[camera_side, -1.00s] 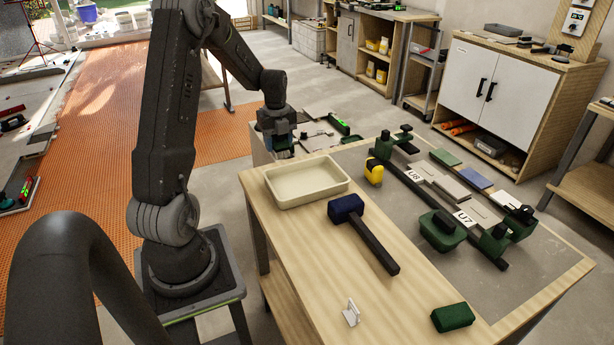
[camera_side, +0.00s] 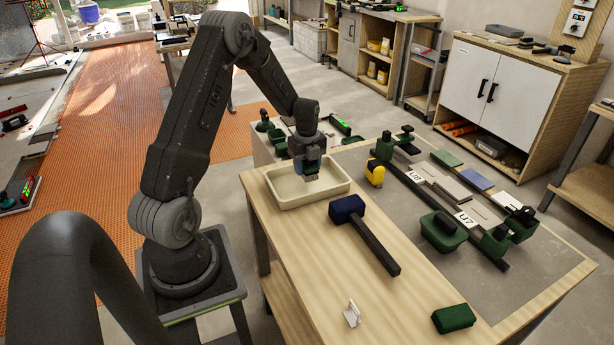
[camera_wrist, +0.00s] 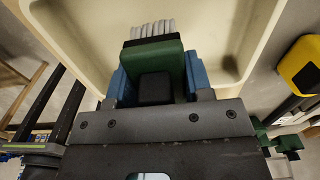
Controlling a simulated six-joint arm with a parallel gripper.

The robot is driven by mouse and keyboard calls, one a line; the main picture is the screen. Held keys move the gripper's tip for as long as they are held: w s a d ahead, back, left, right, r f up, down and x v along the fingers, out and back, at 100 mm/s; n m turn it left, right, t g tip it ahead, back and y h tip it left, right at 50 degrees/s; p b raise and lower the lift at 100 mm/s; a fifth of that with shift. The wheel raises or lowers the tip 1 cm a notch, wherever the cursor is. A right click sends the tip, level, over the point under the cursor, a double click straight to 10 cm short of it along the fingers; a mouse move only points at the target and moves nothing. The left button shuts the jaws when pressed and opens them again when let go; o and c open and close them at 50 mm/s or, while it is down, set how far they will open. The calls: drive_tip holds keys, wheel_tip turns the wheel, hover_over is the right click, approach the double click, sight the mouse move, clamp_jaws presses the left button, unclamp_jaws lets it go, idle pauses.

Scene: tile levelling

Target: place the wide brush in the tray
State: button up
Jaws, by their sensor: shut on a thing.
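The wide brush has a green body (camera_wrist: 155,55) and pale grey bristles, and my gripper (camera_wrist: 154,82) is shut on it between blue fingers. In the side view my gripper (camera_side: 307,165) points down over the cream tray (camera_side: 285,187), with the pale bristles (camera_side: 311,178) below the fingers. The tray also fills the upper part of the wrist view (camera_wrist: 75,35). I cannot tell whether the bristles touch the tray floor. The rest of the tray looks empty.
A blue-headed mallet (camera_side: 347,208) lies right in front of the tray. A yellow tape measure (camera_side: 375,172) stands right of the tray. A green block (camera_side: 453,318) and a small white piece (camera_side: 351,314) lie nearer the front. The tile rig (camera_side: 430,185) is further right.

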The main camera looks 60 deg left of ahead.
drive_tip(key=shift+f, duration=1.9)
drive_tip(key=shift+f, duration=0.15)
drive_tip(key=o, duration=1.1)
drive_tip(key=shift+o, duration=0.2)
